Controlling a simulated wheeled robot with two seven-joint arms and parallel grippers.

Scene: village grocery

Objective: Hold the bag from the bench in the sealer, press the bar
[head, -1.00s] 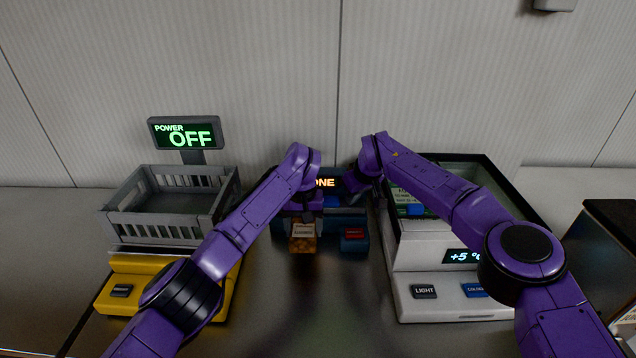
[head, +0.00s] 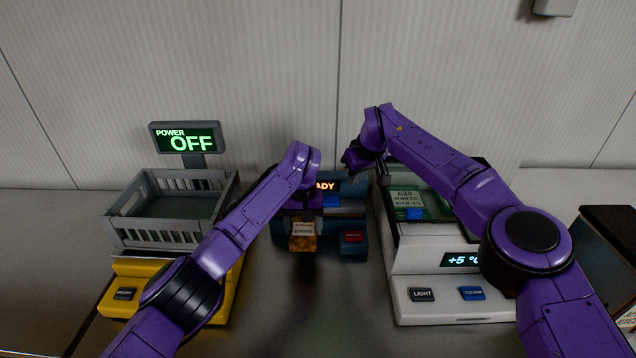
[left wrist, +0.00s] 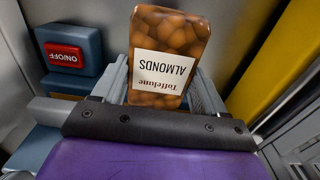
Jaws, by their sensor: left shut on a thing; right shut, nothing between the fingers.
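The bag (head: 303,240) is a brown almonds pack with a white label, and it hangs at the front of the blue sealer (head: 345,222). In the left wrist view the bag (left wrist: 166,55) reads "ALMONDS", and my left gripper (left wrist: 165,95) is shut on it. In the head view my left arm hides much of the bag's upper part. The sealer has a red button (head: 353,237), labelled ON/OFF in the left wrist view (left wrist: 63,54). Its lit display (head: 325,186) ends in "ADY", the rest covered. My right gripper (head: 352,163) is shut and empty, above the sealer's right end.
A yellow scale (head: 170,288) with a grey basket (head: 165,232) stands left, its display (head: 188,140) reading POWER OFF. A white cooled case (head: 445,290) showing +5 stands close on the right. The bench in front of the sealer is clear.

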